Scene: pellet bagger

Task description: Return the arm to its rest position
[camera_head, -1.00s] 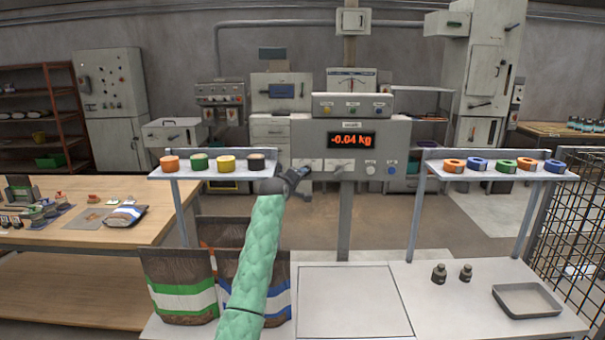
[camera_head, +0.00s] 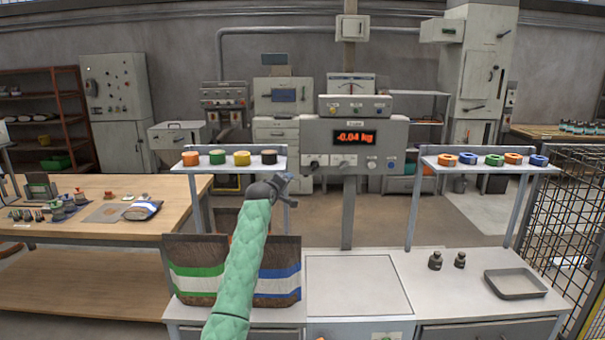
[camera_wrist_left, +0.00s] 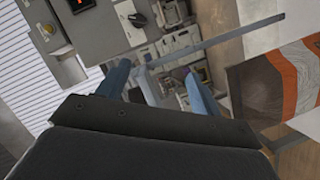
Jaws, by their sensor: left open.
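My left arm, in a green quilted sleeve, rises from the bottom of the head view. The display panel (camera_head: 354,138) reads -0.04 kg and shows at the upper left of the wrist view. A bag with an orange stripe (camera_wrist_left: 290,80) is at the right of the wrist view, apart from the fingers. My right gripper is not in view.
Bags with green (camera_head: 197,281) and blue (camera_head: 280,285) stripes stand on the bench below the gripper. The left shelf (camera_head: 225,167) holds several coloured rolls. The square plate (camera_head: 358,285) is empty. Two dark weights (camera_head: 435,261) and a grey tray (camera_head: 515,284) are at the right.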

